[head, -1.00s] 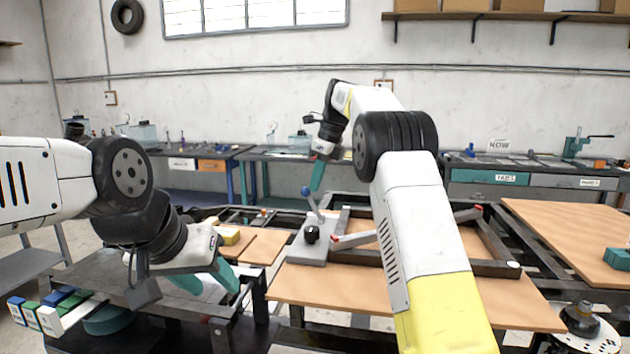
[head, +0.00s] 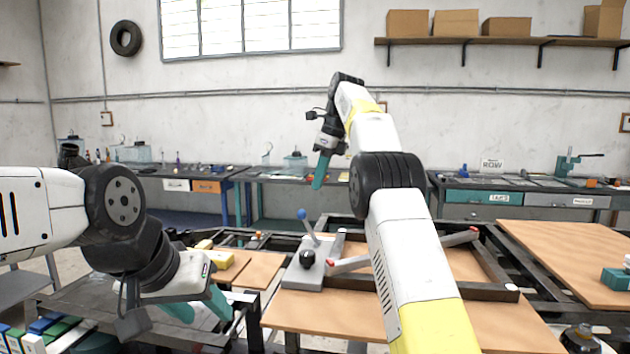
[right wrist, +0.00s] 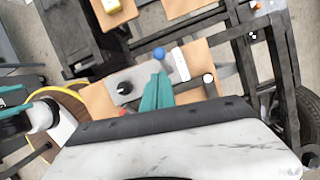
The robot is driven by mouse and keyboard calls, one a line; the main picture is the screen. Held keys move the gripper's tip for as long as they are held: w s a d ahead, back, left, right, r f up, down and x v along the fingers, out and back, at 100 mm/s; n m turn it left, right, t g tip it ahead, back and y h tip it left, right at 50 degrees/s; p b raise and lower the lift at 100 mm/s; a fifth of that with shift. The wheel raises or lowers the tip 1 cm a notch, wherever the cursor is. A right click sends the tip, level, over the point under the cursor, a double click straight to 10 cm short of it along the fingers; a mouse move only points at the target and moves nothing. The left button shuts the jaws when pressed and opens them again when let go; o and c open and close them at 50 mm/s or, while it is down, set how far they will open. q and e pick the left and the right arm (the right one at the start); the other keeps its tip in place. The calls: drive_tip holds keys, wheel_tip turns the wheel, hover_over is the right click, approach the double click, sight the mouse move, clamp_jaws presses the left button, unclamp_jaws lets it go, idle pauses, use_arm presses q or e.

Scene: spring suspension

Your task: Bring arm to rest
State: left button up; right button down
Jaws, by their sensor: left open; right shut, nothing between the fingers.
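My right arm reaches up and forward in the head view. Its teal gripper (head: 320,171) hangs pointing down, shut and empty, above and apart from the blue-knobbed lever on the grey plate. In the right wrist view the teal fingers (right wrist: 157,92) are together, with the grey plate (right wrist: 124,86) and the blue knob (right wrist: 178,54) beyond them. My left arm comes in from the left; its teal gripper (head: 200,306) is open and empty, low over the dark table at the left.
A dark frame with wooden boards (head: 320,312) stands in front, carrying the grey plate (head: 303,274) with a black knob and red-tipped handles (head: 347,264). Coloured blocks (head: 45,330) lie at lower left. A teal vise-like part (head: 616,280) sits at right. Workbenches line the wall.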

drive_tip(key=s+d+r+n+t, duration=0.1)
drive_tip(key=s+d+r+n, duration=0.1)
drive_tip(key=s+d+n, duration=0.5)
drive_tip(key=s+d+r+n+t, duration=0.15)
drive_tip(key=s+n, duration=0.25)
drive_tip(key=s, duration=0.6)
drive_tip(key=s+f+n+t, duration=0.1)
drive_tip(key=s+f+n, duration=0.5)
drive_tip(key=s, duration=0.4)
drive_tip(key=s+f+n+t+h, duration=0.1)
drive_tip(key=s+f+n, duration=0.5)
drive_tip(key=s, duration=0.5)
wheel_tip(320, 180, down, 3)
drive_tip(key=shift+s+a+r, duration=0.1)
drive_tip(key=shift+s+a, duration=0.15)
drive_tip(key=shift+s, duration=0.05)
